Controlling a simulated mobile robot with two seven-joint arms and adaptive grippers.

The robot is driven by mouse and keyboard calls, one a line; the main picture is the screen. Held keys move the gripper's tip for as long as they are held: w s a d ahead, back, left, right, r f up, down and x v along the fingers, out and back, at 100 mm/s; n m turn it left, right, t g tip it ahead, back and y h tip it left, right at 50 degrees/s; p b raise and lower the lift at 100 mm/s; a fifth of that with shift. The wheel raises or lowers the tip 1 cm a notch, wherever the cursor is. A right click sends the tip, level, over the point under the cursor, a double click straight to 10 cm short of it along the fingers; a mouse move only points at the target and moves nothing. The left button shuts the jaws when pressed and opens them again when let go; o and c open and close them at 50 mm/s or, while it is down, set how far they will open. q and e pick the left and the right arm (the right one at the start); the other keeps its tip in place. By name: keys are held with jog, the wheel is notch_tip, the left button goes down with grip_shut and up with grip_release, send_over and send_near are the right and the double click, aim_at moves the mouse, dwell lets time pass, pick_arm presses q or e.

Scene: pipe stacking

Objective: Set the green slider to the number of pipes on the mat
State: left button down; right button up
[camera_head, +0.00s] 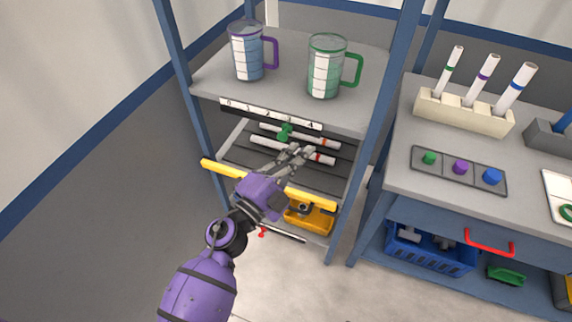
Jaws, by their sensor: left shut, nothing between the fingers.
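The green slider (285,131) sits just under the front edge of the upper shelf, below a white number strip (270,114). It stands right of the strip's middle; the exact number it marks is too small to tell. White pipes (325,158) with red bands lie on the dark slatted surface (262,170) of the lower level; I cannot tell if this is the mat. My left gripper (306,152) is shut and empty, in front of the pipes and just below and right of the slider. It partly covers the nearer pipe. My right gripper is not in view.
A yellow bar (220,171) crosses the rack front beneath my left arm. Purple-handled (247,52) and green-handled (326,67) measuring jugs stand on the upper shelf (285,88). Blue posts (379,90) flank the rack. The right table holds a pipe rack (463,113) and a button panel (458,171).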

aim_at(285, 133)
pick_arm(q)
jog(key=w, duration=0.1)
jog(key=w+a+f, duration=0.1)
jog(key=w, duration=0.2)
jog(key=shift+a+f+b, duration=0.15)
jog(key=shift+f+b, duration=0.1)
jog(key=shift+b, duration=0.05)
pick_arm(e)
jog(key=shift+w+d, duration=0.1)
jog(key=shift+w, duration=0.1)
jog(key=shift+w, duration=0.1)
